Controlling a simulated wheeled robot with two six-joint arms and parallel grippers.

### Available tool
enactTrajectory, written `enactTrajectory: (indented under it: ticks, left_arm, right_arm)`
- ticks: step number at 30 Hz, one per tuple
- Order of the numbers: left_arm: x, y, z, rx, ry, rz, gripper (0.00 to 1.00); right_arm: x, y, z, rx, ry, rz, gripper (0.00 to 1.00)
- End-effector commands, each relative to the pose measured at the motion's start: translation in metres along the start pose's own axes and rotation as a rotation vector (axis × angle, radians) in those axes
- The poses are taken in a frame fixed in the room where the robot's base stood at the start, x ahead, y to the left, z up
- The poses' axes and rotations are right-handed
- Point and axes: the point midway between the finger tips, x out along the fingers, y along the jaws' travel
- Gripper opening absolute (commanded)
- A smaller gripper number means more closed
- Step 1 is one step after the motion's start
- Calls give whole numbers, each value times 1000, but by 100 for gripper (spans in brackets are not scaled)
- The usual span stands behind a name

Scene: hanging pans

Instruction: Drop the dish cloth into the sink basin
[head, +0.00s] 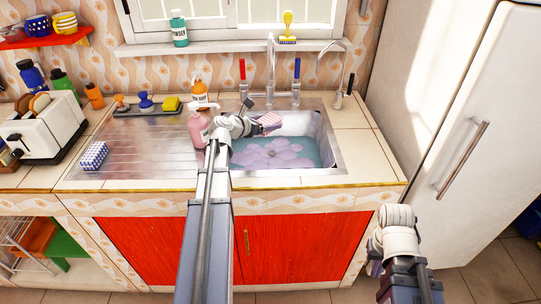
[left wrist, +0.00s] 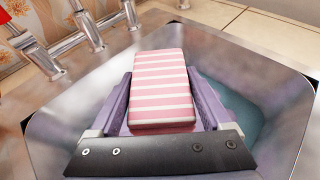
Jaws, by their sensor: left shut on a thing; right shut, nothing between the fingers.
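The dish cloth (head: 270,120), a folded pink-and-white striped block, is between the fingers of my left gripper (head: 262,124). In the left wrist view the cloth (left wrist: 160,85) sits between the two purple fingers, which are shut on it. It is held above the sink basin (head: 326,150), a steel bowl with bluish water and pinkish-lilac suds. The basin's steel wall (left wrist: 75,110) surrounds the fingers in the left wrist view. My right gripper (head: 375,268) is low at the front right, below the counter; it is shut and empty, partly hidden by its own wrist.
A pink pump bottle (head: 198,128) stands close to my left wrist, with an orange bottle (head: 199,90) behind. The tap (head: 271,65) rises behind the basin. A blue checked block (head: 94,155) lies on the drainboard (head: 140,145), otherwise mostly clear. A fridge (head: 450,110) stands right.

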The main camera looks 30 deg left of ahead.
Motion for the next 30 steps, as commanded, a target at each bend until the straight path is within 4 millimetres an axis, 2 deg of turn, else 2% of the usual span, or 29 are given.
enactTrajectory:
  ticks: [1, 12, 22, 23, 27, 30]
  left_arm:
    - [4, 0, -9, 0, 0, 0, 28]
    - [18, 0, -45, 0, 0, 1, 28]
    - [19, 0, -46, 0, 0, 1, 28]
    - [19, 0, -46, 0, 0, 1, 83]
    - [19, 0, -46, 0, 0, 1, 99]
    - [19, 0, -46, 0, 0, 1, 100]
  right_arm:
    - [10, -1, -1, 0, 0, 0, 0]
    - [48, -5, -3, -1, 0, 0, 0]
    - [49, -5, -3, -1, 0, 0, 0]
    - [49, -5, -3, -1, 0, 0, 0]
    - [49, -5, -3, -1, 0, 0, 0]
    - [49, -5, -3, -1, 0, 0, 0]
